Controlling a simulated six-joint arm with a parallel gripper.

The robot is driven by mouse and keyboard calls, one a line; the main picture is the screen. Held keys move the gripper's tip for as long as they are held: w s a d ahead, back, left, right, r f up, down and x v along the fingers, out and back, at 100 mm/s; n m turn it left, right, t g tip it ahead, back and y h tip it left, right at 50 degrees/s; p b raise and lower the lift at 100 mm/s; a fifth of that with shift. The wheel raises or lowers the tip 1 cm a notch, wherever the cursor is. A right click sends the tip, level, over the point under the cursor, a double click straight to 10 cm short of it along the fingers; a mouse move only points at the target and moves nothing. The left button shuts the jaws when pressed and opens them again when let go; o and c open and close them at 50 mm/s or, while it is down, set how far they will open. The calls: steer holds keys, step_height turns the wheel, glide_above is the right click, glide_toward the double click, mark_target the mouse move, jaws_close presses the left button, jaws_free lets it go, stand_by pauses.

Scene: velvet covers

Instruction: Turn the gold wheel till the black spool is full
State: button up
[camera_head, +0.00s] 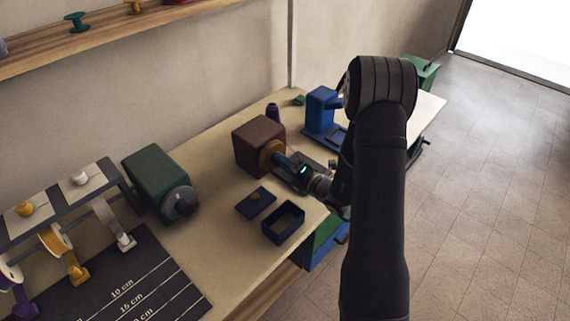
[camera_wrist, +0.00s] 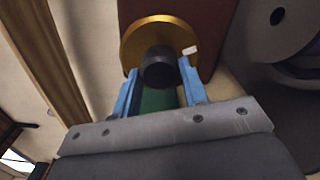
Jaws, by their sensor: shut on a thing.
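The gold wheel (camera_head: 270,154) is on the front of a brown box (camera_head: 256,138) on the table. In the wrist view the gold wheel (camera_wrist: 150,32) fills the top middle, with a white mark on its right edge. A dark round knob (camera_wrist: 158,72) stands out from its face. My gripper (camera_head: 287,162) is at the wheel, its blue fingers on either side of the knob and shut on it; the gripper also shows in the wrist view (camera_wrist: 158,80).
A green box with a grey wheel (camera_head: 178,202) stands left of the brown box. An open dark box (camera_head: 284,222) and its lid (camera_head: 256,201) lie in front. A rack of coloured spools (camera_head: 60,240) is at left.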

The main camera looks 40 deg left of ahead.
steer(key=shift+m, duration=0.3)
steer(key=o, duration=1)
steer(key=shift+c, duration=0.2)
steer(key=shift+d, duration=0.1)
steer(key=d, duration=1.7)
steer(key=shift+d, duration=0.15)
steer(key=a, duration=1.7)
steer(key=shift+a, duration=0.25)
steer(key=shift+d, duration=0.1)
